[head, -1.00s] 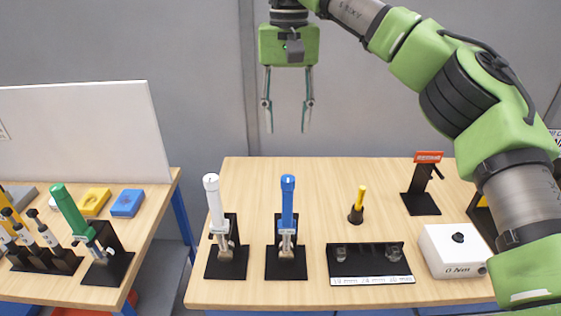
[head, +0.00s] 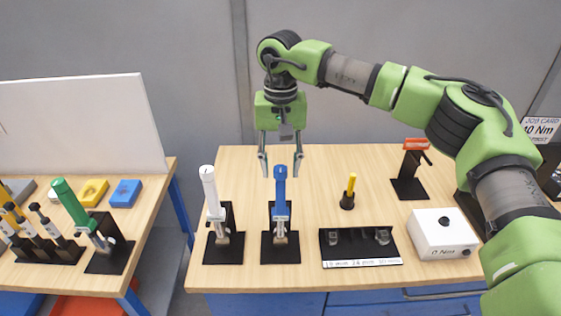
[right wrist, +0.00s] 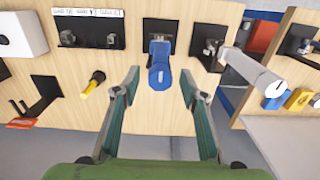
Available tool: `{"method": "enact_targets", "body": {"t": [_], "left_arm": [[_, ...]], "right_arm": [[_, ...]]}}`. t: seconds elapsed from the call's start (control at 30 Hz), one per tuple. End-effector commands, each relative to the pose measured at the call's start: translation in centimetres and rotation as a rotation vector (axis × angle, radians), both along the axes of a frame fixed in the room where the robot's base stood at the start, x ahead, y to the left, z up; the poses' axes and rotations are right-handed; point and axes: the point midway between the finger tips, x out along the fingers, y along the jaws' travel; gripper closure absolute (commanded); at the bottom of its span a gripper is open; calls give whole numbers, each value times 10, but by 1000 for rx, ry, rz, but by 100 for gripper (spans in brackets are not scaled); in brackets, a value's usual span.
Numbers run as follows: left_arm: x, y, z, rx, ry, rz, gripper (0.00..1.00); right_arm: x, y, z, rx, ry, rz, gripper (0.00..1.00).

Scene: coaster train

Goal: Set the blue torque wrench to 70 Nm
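The blue torque wrench (head: 281,193) stands upright in a black stand (head: 281,249) on the wooden table, with its blue handle on top. My right gripper (head: 281,170) is open, pointing down, with its fingertips on either side of the top of the blue handle as the head view shows it. In the right wrist view the blue handle (right wrist: 161,72) lies ahead, between the lines of the two open fingers (right wrist: 160,88), with no contact visible. Any scale on the wrench is too small to read. My left gripper is not in view.
A white-handled wrench (head: 210,190) stands close to the left. A yellow-handled tool (head: 350,188), a black tray (head: 360,246) and a white box (head: 443,235) stand to the right. A green-handled wrench (head: 72,205) is on the left table. A sign partly showing "Nm" (head: 541,130) is far right.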

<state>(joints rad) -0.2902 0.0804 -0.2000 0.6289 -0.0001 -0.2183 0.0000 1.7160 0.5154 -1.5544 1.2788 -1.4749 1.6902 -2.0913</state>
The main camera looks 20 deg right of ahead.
Motion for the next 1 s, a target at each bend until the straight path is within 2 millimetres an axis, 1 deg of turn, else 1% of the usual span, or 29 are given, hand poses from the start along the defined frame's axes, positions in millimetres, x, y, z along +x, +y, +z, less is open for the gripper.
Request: {"method": "enact_targets", "body": {"t": [0.2, 0.27, 0.3, 0.33, 0.37, 0.6, 0.77, 1.0], "left_arm": [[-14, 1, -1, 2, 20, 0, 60], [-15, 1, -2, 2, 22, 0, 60], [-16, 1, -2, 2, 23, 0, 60], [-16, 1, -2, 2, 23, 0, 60], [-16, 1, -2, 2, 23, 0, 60], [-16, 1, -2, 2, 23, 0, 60], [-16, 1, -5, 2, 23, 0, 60], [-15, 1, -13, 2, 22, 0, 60]], "right_arm": [[0, 0, -1, 0, 0, -1, 61], [0, 0, 0, 0, 0, -1, 76], [0, 0, 0, 0, 0, -1, 87], [0, 0, 0, 0, 0, -1, 95], [0, 0, 0, 0, 0, -1, 99], [0, 0, 0, 0, 0, -7, 99], [0, 0, 0, 0, 0, -46, 99], [1, 0, -2, 1, 0, -193, 99]]}}
